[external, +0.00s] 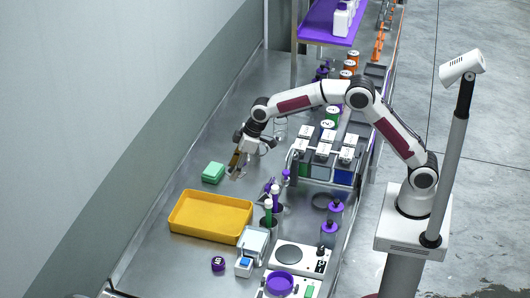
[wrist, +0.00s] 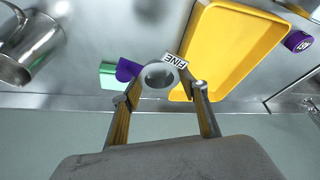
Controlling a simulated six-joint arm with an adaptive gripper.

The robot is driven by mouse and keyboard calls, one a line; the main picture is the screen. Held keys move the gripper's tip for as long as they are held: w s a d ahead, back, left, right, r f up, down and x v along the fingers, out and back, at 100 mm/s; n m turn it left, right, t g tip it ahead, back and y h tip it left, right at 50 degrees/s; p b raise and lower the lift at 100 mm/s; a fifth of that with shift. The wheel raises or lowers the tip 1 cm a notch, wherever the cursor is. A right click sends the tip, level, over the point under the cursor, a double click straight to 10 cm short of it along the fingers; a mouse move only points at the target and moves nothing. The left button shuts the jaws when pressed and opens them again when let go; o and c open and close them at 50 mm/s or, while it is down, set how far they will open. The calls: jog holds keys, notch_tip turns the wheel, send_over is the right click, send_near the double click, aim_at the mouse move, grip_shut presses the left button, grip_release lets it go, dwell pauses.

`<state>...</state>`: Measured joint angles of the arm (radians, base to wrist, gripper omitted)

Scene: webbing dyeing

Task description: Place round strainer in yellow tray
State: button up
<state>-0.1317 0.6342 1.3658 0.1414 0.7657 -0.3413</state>
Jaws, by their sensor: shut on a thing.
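The round strainer (wrist: 147,85) shows in the wrist view as a pale ring around a grey centre, with a tag reading "FINE" (wrist: 176,61) and a purple part at its left. My gripper (wrist: 163,93) is shut on it, one finger on each side. In the external view my gripper (external: 238,170) hangs above the bench, behind the yellow tray (external: 210,216); the strainer is hard to make out there. The tray is empty and lies flat; it also shows in the wrist view (wrist: 235,50), to the right of the strainer.
A green block (external: 213,172) lies behind the tray. Green tubes with purple parts (external: 268,207) stand right of the tray. A metal jug (wrist: 32,45) shows in the wrist view.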

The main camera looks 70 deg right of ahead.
jog(key=s+a, duration=0.4)
jog(key=a, duration=1.2)
jog(key=shift+a+r, duration=0.3)
jog(key=shift+r, duration=0.15)
send_over(227, 227)
jog(key=s, duration=0.1)
jog(key=shift+s+d+f, duration=0.1)
jog(key=shift+d+f, duration=0.05)
jog(key=shift+f, duration=1.15)
jog(key=shift+s+d+f, duration=0.1)
jog(key=shift+f, duration=1.15)
jog(key=shift+f, duration=0.1)
jog(key=shift+f, duration=2.4)
jog(key=shift+f, duration=0.15)
